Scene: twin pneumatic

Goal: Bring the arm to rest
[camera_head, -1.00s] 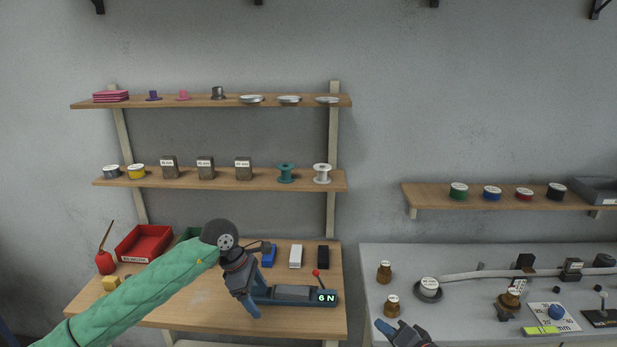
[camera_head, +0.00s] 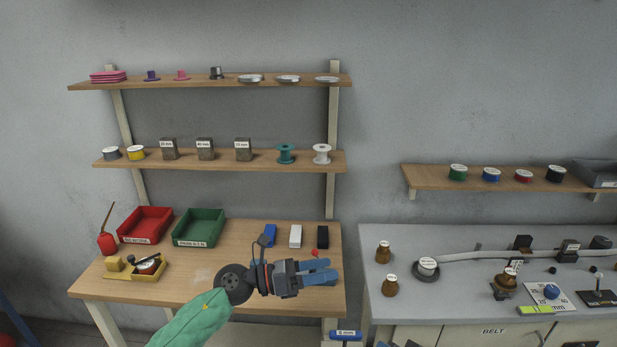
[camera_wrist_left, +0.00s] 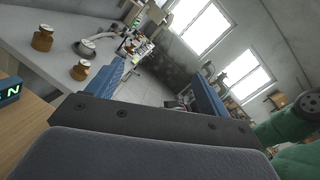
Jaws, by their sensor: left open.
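My left arm comes in from the bottom in the head view, in a green sleeve. My left gripper (camera_head: 318,271) is open and empty, its blue fingers pointing right over the front right part of the wooden bench (camera_head: 190,285). In the left wrist view the two blue fingers (camera_wrist_left: 160,92) stand wide apart with nothing between them.
A red bin (camera_head: 146,224) and a green bin (camera_head: 199,228) stand at the back of the bench. The grey table (camera_head: 450,290) at the right holds brown bottles (camera_head: 390,285) and small fixtures. Shelves (camera_head: 220,161) hang behind. A gap separates bench and table.

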